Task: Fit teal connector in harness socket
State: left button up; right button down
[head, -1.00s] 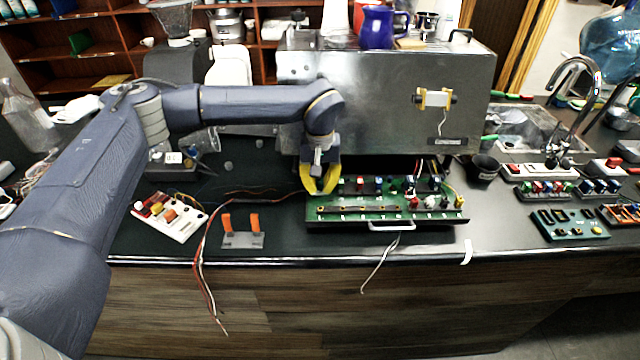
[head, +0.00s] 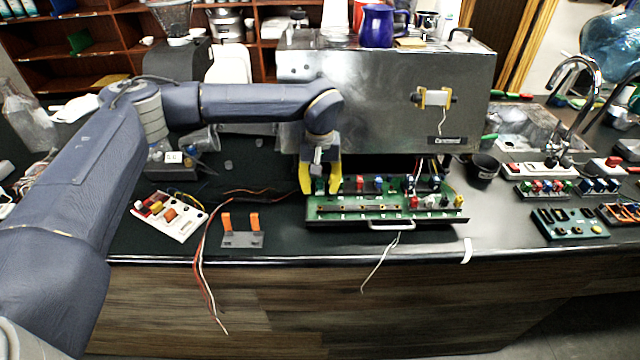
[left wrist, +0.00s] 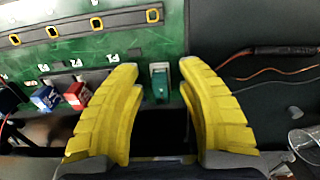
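The teal connector (left wrist: 160,84) stands at the edge of the green board (left wrist: 90,60), against a small pale piece that looks like its socket. I cannot tell how deep it sits. My left gripper (left wrist: 159,70) has its yellow fingers spread on both sides of the connector, with a gap on each side. In the head view my left gripper (head: 320,188) is open over the left end of the green board (head: 385,222). A blue connector (left wrist: 45,97) and a red connector (left wrist: 76,95) sit along the same row. My right gripper is not in view.
A steel brewer (head: 385,95) stands behind the board. A grey stand with orange prongs (head: 242,238) and a white board with blocks (head: 168,217) lie to the left, with loose wires (head: 203,270) between them. Black counter is clear in places around these.

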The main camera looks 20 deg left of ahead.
pick_arm(q)
notch_tip(320, 180, up, 12)
dwell(0.8)
dwell(0.4)
